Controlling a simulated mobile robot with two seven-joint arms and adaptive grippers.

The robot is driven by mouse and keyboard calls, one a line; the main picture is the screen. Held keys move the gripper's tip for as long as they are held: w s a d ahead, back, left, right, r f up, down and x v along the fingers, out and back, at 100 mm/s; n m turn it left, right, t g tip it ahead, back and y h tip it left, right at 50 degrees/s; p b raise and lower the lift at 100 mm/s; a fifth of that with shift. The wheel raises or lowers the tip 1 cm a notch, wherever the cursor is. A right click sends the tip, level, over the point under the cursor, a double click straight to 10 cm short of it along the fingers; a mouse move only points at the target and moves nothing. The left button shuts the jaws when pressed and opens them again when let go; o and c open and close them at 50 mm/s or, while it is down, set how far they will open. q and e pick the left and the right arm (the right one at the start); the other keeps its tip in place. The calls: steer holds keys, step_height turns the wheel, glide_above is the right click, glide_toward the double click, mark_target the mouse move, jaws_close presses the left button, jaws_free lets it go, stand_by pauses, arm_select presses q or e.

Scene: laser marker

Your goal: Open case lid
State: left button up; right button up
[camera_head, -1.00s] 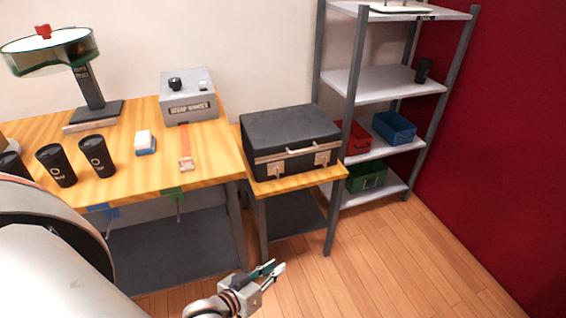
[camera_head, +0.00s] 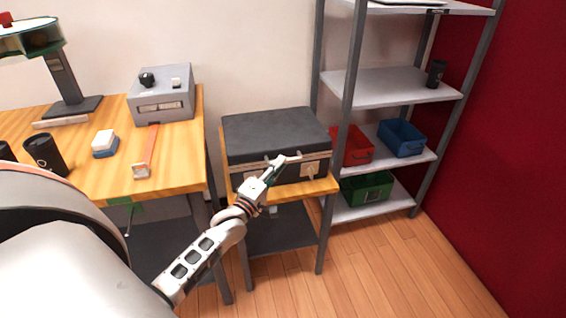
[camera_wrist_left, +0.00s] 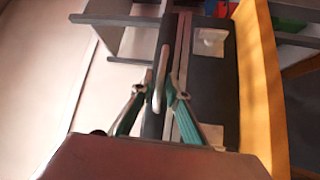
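The black case (camera_head: 275,135) stands shut on a small wooden stand beside the table. Its lid meets the body along a pale metal strip, with a light latch (camera_head: 309,172) visible on the front right. My left gripper (camera_head: 285,163) is in front of the case at seam height and covers part of the front, including the other latch. My right gripper is not in view.
A metal shelf (camera_head: 385,82) with red (camera_head: 352,147), blue (camera_head: 402,138) and green (camera_head: 367,187) bins stands right of the case. The table (camera_head: 180,165) on the left holds a grey box (camera_head: 162,95) and black cups. Floor in front is clear.

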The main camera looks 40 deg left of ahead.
arm_select(q)
steer(key=shift+w, duration=0.95)
steer(key=shift+w+r, duration=0.1)
steer(key=shift+w, duration=0.2)
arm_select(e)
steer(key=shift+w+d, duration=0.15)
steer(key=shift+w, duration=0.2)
arm_select(q)
jaws_close()
steer(key=shift+r, duration=0.1)
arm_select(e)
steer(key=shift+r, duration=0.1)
